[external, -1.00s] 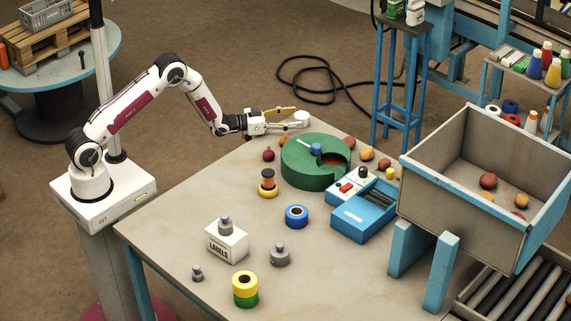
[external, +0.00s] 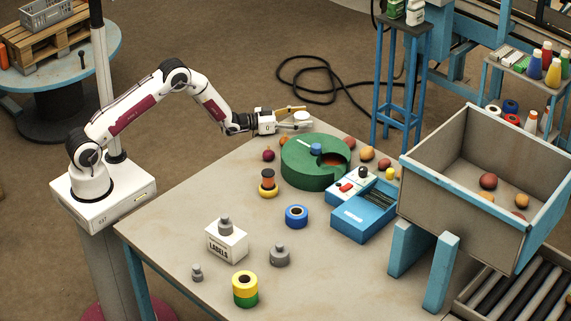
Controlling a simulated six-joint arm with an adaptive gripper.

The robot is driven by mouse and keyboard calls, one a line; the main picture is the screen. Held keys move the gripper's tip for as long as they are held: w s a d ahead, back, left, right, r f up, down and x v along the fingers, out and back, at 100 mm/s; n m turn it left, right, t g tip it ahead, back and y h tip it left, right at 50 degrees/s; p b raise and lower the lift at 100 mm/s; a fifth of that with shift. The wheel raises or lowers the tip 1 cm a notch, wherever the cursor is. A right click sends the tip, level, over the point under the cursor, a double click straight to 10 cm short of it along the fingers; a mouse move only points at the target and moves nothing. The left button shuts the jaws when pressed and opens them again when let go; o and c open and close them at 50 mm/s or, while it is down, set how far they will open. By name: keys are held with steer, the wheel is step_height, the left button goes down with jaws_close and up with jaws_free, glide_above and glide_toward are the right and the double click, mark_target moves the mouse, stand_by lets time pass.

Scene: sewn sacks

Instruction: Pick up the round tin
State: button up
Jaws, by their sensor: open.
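A small pale round object (external: 302,116), which looks like the round tin, is at the far edge of the table, behind the green drum. My gripper (external: 296,119) is at this far corner, pointing right. Its fingers are open, with a gold-coloured finger on the far side and a pale one on the near side. The pale round object shows at the fingertips, between or just beyond them. I cannot tell whether the fingers touch it.
The green drum (external: 308,176) with a notch stands close in front of my gripper. A dark red onion (external: 268,155) and an orange fruit (external: 284,141) lie nearby. A blue box (external: 364,215) and a large bin (external: 437,187) are to the right. Spools and weights stand nearer.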

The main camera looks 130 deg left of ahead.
mark_target(302, 115)
steer(key=c, duration=1.2)
steer(key=shift+c, duration=0.2)
steer(key=shift+r, duration=0.1)
steer(key=shift+r, duration=4.9)
